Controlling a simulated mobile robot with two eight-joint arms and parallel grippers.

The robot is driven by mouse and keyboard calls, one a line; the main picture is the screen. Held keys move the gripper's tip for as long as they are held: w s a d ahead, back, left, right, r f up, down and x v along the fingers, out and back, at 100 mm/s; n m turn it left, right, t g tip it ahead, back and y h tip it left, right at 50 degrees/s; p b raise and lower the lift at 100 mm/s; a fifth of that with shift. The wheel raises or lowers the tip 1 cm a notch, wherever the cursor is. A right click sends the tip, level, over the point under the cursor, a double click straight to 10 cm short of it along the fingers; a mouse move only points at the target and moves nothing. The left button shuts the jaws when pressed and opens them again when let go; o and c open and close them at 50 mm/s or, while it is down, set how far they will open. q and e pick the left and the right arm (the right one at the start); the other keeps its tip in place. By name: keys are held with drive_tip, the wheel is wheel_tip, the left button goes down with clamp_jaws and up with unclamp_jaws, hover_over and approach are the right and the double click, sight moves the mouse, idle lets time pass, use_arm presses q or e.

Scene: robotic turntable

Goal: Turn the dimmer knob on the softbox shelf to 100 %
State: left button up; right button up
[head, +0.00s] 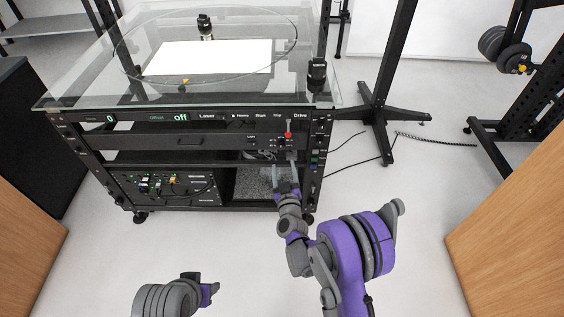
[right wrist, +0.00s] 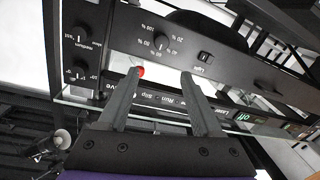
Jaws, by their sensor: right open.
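The dimmer knob (right wrist: 160,42) is a small black round knob with percent marks around it, on a black panel in the right wrist view. Its pointer is too small to read. The panel (head: 215,143) is a black shelf front on the rack in the head view, where the knob is hard to make out. My right gripper (right wrist: 161,73) is open and empty, its fingertips apart and short of the knob in the picture; it also shows in front of the rack in the head view (head: 284,160). My left gripper (head: 209,289) is low in the head view, away from the rack.
A red button (right wrist: 140,71) shows by one fingertip. A light switch (right wrist: 205,57) sits beside the knob, and two more knobs (right wrist: 82,73) are on a neighbouring panel. A glass top (head: 90,85) covers the rack. A black stand (head: 380,113) is at right; wooden panels (head: 510,235) flank me.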

sight(281, 148)
drive_tip(key=shift+h, duration=0.3)
drive_tip(key=w, duration=0.3)
drive_tip(key=w+f, duration=0.1)
drive_tip(key=w, duration=0.3)
drive_tip(key=w+f, duration=0.1)
drive_tip(key=w, duration=0.2)
drive_tip(key=shift+w+a+f+b, duration=0.15)
drive_tip(key=shift+w+a+b, duration=0.1)
drive_tip(key=shift+a+b, duration=0.1)
clamp_jaws()
